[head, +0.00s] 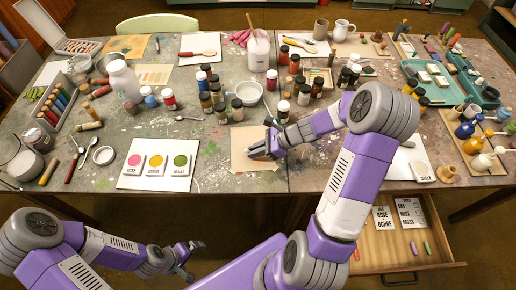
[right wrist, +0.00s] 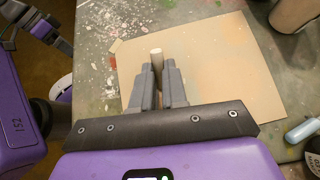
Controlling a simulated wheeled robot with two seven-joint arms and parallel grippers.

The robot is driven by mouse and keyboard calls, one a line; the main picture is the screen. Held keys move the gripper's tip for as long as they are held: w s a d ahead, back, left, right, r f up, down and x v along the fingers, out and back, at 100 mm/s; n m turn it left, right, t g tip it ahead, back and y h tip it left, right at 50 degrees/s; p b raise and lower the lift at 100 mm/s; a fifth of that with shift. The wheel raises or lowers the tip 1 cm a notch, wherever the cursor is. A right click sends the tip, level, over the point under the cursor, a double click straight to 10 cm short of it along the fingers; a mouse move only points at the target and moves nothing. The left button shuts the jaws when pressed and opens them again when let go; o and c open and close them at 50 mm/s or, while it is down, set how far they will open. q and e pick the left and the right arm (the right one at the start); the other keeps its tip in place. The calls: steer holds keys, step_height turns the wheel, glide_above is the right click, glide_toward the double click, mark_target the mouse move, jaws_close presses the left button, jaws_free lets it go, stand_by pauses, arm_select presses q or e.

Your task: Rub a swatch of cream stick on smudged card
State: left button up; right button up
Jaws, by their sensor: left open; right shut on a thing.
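My right gripper (head: 262,153) is shut on the cream stick and is over the near part of a tan card at the table's front middle. In the right wrist view, the fingers (right wrist: 165,88) hold the cream stick (right wrist: 157,56), whose pale end shows between and just beyond them. The tan card (right wrist: 240,60) lies flat under the fingers, with faint smudges on it; it also shows in the head view (head: 240,136). I cannot tell whether the stick touches the card. My left gripper (head: 187,262) is open and empty, in front of the table and below its edge.
A white board (head: 128,180) with pink, yellow and green swatches lies left of the card. Jars and a white bowl (head: 248,93) stand close behind the card. An open drawer (head: 400,245) with labelled cards juts out at the front right.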

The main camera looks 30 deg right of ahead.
steer(key=shift+s+a, duration=0.35)
steer(key=shift+s, duration=0.35)
steer(key=shift+d, duration=0.2)
steer(key=shift+w+d+p, duration=0.3)
steer(key=shift+w, duration=0.35)
steer(key=shift+w+d+p, duration=0.35)
steer(key=shift+w+d, duration=0.4)
steer(key=shift+w, duration=0.2)
steer(key=shift+w+d+r+p, duration=0.1)
steer(key=shift+w+r+p, duration=0.1)
steer(key=shift+p, duration=0.2)
steer(key=shift+r, duration=0.85)
steer(key=shift+s+r+p, duration=0.15)
steer(key=shift+r+p, duration=0.2)
steer(key=shift+p, duration=0.25)
arm_select(q)
step_height(320, 180, up, 8)
steer(key=w+p, duration=0.1)
steer(key=p, duration=0.4)
steer(key=shift+w+d, duration=0.4)
arm_select(e)
step_height(320, 180, up, 5)
steer(key=shift+r, duration=0.15)
